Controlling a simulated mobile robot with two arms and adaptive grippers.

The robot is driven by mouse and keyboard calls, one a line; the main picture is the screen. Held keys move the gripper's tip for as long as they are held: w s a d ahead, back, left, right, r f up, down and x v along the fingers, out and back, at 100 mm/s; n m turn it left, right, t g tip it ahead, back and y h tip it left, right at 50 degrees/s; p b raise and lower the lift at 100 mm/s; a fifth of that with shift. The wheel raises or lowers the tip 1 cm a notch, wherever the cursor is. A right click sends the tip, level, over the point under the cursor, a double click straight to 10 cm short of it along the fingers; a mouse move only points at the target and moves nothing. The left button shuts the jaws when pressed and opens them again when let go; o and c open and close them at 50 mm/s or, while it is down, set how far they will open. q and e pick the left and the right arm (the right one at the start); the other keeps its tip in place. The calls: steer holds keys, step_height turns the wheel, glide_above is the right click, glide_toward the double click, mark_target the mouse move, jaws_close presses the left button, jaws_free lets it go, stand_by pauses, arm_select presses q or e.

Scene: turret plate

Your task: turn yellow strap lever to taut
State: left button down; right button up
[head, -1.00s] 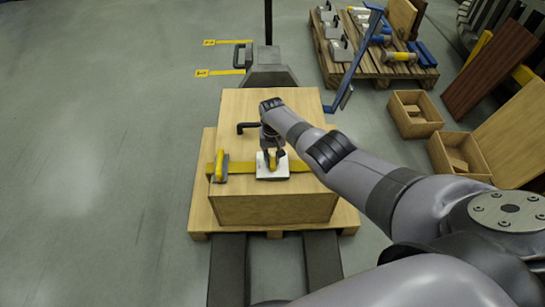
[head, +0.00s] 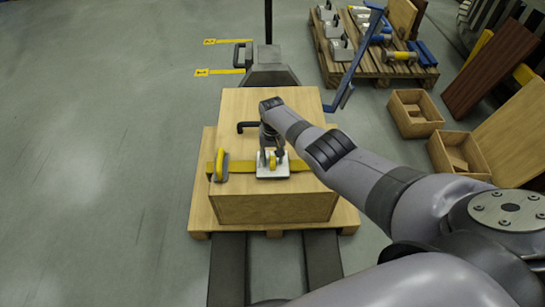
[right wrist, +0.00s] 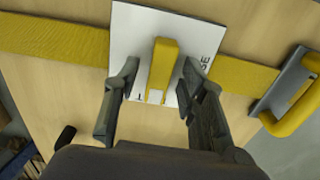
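The yellow strap lever (head: 272,162) stands on a white plate (head: 261,175) on top of a wooden crate. In the right wrist view the lever (right wrist: 162,68) lies roughly along the picture's vertical. Black lettering on the plate (right wrist: 135,30) is partly hidden; "SE" shows at the right and a "T" at the lower left. A yellow strap (right wrist: 55,40) runs out on both sides of the plate. My right gripper (head: 272,154) is open, with one finger on each side of the lever. In the right wrist view a gap shows between each fingertip (right wrist: 160,72) and the lever. My left gripper is not in view.
A grey buckle with a yellow handle (head: 220,167) sits on the strap at the crate's left. A black handle (head: 247,126) sticks out near the crate's back left. The wooden crate (head: 270,208) rests on a pallet (head: 198,218). Open floor lies to the left.

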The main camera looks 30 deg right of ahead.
mark_target(273, 158)
steer(key=shift+r, duration=1)
step_height(273, 158, up, 10)
stand_by(0.4)
